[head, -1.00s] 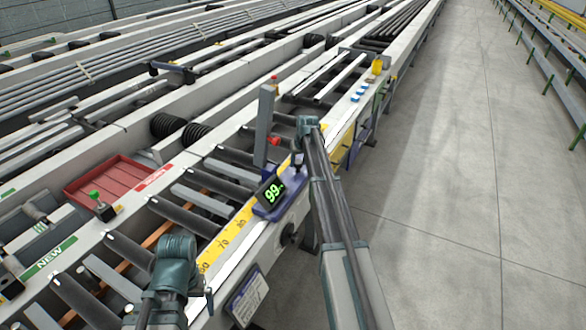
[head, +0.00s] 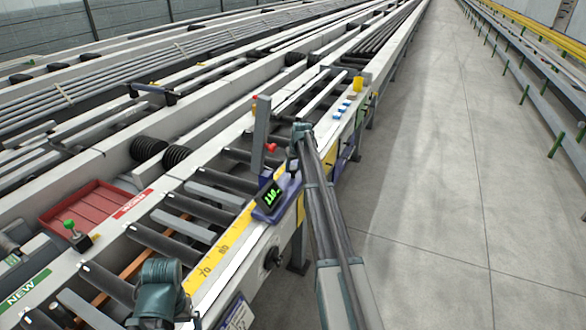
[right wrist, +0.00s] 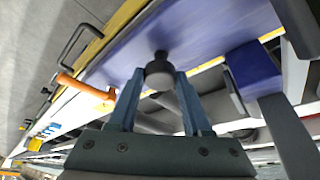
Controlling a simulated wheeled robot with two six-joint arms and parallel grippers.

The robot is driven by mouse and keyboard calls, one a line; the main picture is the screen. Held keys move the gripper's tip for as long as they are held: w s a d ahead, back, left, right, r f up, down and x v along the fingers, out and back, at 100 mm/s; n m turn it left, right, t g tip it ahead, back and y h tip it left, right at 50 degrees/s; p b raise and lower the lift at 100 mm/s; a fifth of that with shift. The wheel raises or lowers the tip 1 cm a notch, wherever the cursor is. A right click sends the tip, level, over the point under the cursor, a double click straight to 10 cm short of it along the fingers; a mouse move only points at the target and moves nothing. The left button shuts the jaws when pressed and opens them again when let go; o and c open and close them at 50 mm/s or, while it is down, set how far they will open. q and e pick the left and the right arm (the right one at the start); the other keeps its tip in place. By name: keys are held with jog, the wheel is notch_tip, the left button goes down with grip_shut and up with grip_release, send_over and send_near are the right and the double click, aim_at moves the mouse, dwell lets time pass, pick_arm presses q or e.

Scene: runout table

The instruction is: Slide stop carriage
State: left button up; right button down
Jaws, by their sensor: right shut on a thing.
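The stop carriage (head: 268,206) is a blue-purple block with a lit green display, riding on the rail with the yellow scale (head: 228,240). The display seems to read about 110. A grey upright stop plate (head: 261,130) with a red knob (head: 270,147) stands at its far side over the rollers. My right gripper (head: 294,165) is at the carriage; in the right wrist view its fingers (right wrist: 160,95) are shut on a dark round knob (right wrist: 159,72) in front of the blue plate (right wrist: 200,35). My left gripper (head: 160,300) is low at left, its fingers unclear.
Rollers (head: 205,208) run beside the scale. A red tray (head: 90,205) and a green-topped control (head: 72,230) lie left. Blue buttons (head: 343,107) and a yellow part (head: 358,83) stand farther along the rail. The floor at right is clear.

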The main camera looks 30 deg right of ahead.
jog(key=shift+c, duration=1.7)
grip_release()
pick_arm(q)
jog(key=shift+r, duration=0.1)
notch_tip(320, 180, up, 13)
jog(key=p, duration=1.2)
jog(key=shift+f+p, duration=0.2)
jog(key=shift+p, duration=0.2)
pick_arm(e)
jog(key=v, duration=1.3)
jog(key=shift+r, duration=0.4)
pick_arm(q)
jog(key=shift+f, duration=0.15)
pick_arm(e)
jog(key=shift+f, duration=0.1)
pick_arm(q)
notch_tip(320, 180, down, 12)
jog(key=b, duration=1.2)
jog(key=shift+f+b, duration=0.25)
jog(key=shift+b, duration=0.15)
pick_arm(e)
jog(key=x, duration=1.3)
jog(key=shift+f, duration=0.35)
pick_arm(q)
jog(key=shift+r, duration=0.1)
pick_arm(e)
jog(key=shift+s+r, duration=0.1)
